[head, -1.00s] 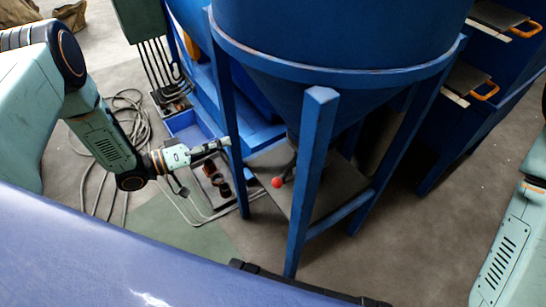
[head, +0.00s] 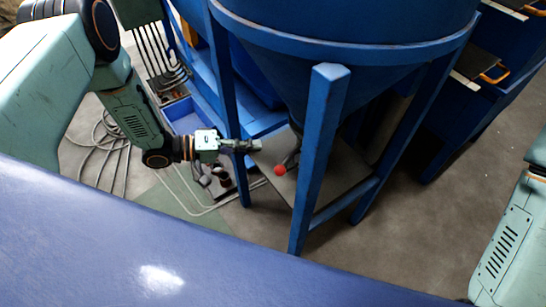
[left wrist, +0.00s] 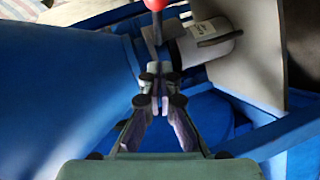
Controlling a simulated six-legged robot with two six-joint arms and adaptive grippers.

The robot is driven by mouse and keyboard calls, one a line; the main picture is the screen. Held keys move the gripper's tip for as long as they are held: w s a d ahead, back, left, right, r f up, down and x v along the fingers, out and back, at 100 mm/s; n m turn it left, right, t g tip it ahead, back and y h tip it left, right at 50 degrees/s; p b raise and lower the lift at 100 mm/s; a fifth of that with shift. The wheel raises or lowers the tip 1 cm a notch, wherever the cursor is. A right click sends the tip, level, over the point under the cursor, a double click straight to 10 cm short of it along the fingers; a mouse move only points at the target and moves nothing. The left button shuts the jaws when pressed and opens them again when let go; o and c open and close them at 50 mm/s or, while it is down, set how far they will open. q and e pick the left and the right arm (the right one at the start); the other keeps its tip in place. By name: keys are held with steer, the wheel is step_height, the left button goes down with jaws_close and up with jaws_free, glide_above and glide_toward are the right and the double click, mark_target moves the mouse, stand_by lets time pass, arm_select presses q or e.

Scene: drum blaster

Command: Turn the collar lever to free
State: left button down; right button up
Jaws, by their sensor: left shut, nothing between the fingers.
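The collar lever (head: 291,161) is a dark arm with a red ball knob (head: 280,170), below the cone of the blue hopper (head: 335,75). In the left wrist view the red knob (left wrist: 156,4) is at the top edge, with its thin shaft running down toward my fingers. My left gripper (head: 257,146) is shut and empty, left of the knob between the frame legs; its fingertips (left wrist: 160,68) show together in the wrist view. I cannot tell whether they touch the lever. The collar itself is mostly hidden by the front leg. My right gripper is out of view.
Blue frame legs (head: 318,160) stand around the lever, one in front and one (head: 226,105) close to my left wrist. A grey plate (head: 335,185) lies below. A blue tray (head: 186,117), dark parts and grey cables (head: 105,150) lie at left.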

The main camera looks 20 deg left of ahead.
arm_select(q)
steer(key=d+f+b, duration=0.1)
steer(key=d, duration=0.5)
steer(key=shift+w+f+b, duration=0.2)
steer(key=shift+f+b, duration=0.2)
steer(key=shift+d, duration=0.2)
